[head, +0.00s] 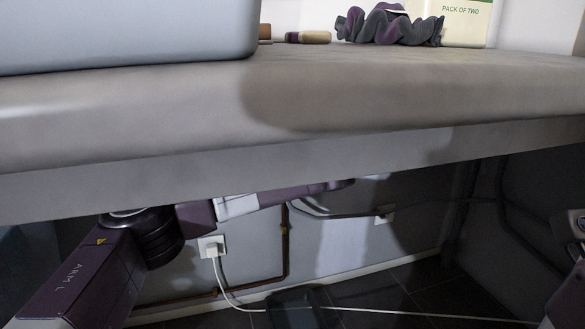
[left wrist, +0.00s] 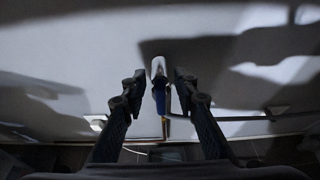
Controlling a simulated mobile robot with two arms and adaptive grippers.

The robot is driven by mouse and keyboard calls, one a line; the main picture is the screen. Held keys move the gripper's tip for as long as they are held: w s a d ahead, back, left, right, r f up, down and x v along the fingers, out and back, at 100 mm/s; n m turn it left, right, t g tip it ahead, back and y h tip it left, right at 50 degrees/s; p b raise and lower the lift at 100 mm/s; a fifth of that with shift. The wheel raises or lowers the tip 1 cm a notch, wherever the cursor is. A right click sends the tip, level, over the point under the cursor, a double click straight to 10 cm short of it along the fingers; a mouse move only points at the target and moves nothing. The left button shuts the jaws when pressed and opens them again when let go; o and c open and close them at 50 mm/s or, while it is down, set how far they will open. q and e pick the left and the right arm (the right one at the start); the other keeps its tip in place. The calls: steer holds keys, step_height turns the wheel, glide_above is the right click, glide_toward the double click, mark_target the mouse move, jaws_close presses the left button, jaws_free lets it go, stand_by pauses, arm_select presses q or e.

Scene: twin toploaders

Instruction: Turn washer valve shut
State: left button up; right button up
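In the left wrist view, a small valve with a blue handle (left wrist: 159,96) and a pale, shiny upper end sits against the wall, above a copper pipe (left wrist: 166,128). My left gripper (left wrist: 159,77) is open, with one finger on each side of the valve and gaps visible on both sides. In the head view, my left arm (head: 215,208) reaches under the counter, and the counter edge hides part of it. The valve cannot be made out there. My right gripper is not in view; part of my right arm shows at the right edge.
The thick grey counter (head: 400,95) overhangs the space below. A white plug in a wall socket (head: 211,246) trails a cable across the dark floor. A copper pipe (head: 284,245) and dark hoses run along the wall. A grey tub (head: 125,35) and a dark scrunchie (head: 390,25) sit on top.

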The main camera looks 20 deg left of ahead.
arm_select(q)
steer(key=shift+c, duration=0.6)
jaws_close()
